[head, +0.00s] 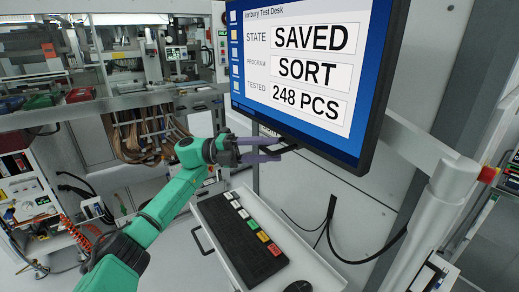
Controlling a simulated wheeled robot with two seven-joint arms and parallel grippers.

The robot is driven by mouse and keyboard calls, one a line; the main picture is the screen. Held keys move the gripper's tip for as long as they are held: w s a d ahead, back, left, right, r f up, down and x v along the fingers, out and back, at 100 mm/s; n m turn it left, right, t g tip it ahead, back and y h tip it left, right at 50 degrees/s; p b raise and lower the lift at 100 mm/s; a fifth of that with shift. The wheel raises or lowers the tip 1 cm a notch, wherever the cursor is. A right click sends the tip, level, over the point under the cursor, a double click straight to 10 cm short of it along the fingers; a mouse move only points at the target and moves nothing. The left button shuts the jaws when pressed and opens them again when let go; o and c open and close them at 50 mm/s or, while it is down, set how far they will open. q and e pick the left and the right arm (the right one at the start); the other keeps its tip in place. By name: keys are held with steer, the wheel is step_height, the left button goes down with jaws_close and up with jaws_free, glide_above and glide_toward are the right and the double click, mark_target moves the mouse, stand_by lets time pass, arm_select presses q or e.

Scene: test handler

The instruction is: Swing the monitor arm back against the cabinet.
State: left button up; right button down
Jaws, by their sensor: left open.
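The monitor (318,68) fills the upper right of the head view, and its screen reads SAVED, SORT and 248 PCS. The pale monitor arm (415,140) shows to the right of the monitor and meets an upright post (445,200). The monitor hides the rest of the arm. The grey-white cabinet (345,205) stands behind the monitor. My left gripper (272,149) is open at the monitor's lower edge, its purple fingers pointing right near a dark bar (286,150) under the screen. I cannot tell whether they touch it. My right gripper is out of view.
A keyboard (240,240) with coloured keys lies on a pull-out shelf (214,222) below my left gripper, with a mouse (299,286) beside it. Black cables (330,215) hang along the cabinet. Machinery with brown ribbon cables (140,135) stands at the left.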

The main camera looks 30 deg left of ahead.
arm_select(q)
steer(key=shift+s+a+f, duration=0.1)
steer(key=shift+a+f, duration=0.1)
steer(key=shift+a, duration=0.1)
steer(key=b+v, duration=0.4)
steer(key=v, duration=1)
steer(key=shift+r, duration=0.2)
